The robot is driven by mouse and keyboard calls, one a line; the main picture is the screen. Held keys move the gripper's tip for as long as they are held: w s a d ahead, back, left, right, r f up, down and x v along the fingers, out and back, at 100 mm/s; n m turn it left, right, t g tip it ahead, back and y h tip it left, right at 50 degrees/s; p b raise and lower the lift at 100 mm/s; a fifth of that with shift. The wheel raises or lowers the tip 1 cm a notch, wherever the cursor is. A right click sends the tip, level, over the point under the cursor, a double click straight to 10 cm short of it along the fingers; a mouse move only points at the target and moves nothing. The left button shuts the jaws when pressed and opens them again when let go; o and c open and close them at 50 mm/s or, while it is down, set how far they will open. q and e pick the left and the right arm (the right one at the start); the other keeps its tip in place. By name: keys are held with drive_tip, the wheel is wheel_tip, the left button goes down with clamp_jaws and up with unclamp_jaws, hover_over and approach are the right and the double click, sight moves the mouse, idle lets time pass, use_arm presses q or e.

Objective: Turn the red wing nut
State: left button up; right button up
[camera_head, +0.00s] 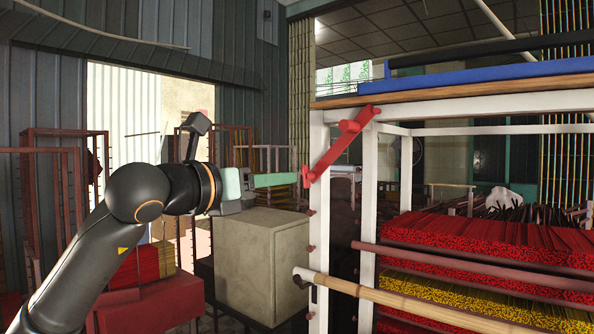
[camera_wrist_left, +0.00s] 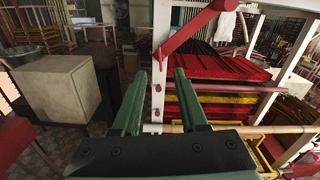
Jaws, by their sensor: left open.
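A red bar (camera_head: 338,150) slants across the white frame's front post, with a red knob at its upper end. A small red wing-like piece (camera_head: 306,177) is at its lower end; I take this as the wing nut, but its shape is too small to be sure. The red bar (camera_wrist_left: 190,30) also shows at the top of the left wrist view. My left gripper (camera_head: 296,179) points right, its fingertips close to the red piece; contact cannot be told. In the left wrist view the gripper (camera_wrist_left: 168,72) is open, with the post between its fingers.
The white post (camera_head: 319,230) stands just beyond the fingertips. A bamboo pole (camera_head: 370,293) crosses it lower down. A beige box (camera_head: 262,262) stands below my left gripper. Red and yellow incense bundles (camera_head: 480,240) fill the rack at right.

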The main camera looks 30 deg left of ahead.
sight(303, 177)
use_arm(q)
drive_tip(key=w, duration=0.2)
drive_tip(key=w+p, duration=0.1)
drive_tip(key=w, duration=0.3)
drive_tip(key=shift+w+d+p, duration=0.25)
drive_tip(key=shift+p, duration=0.1)
clamp_jaws()
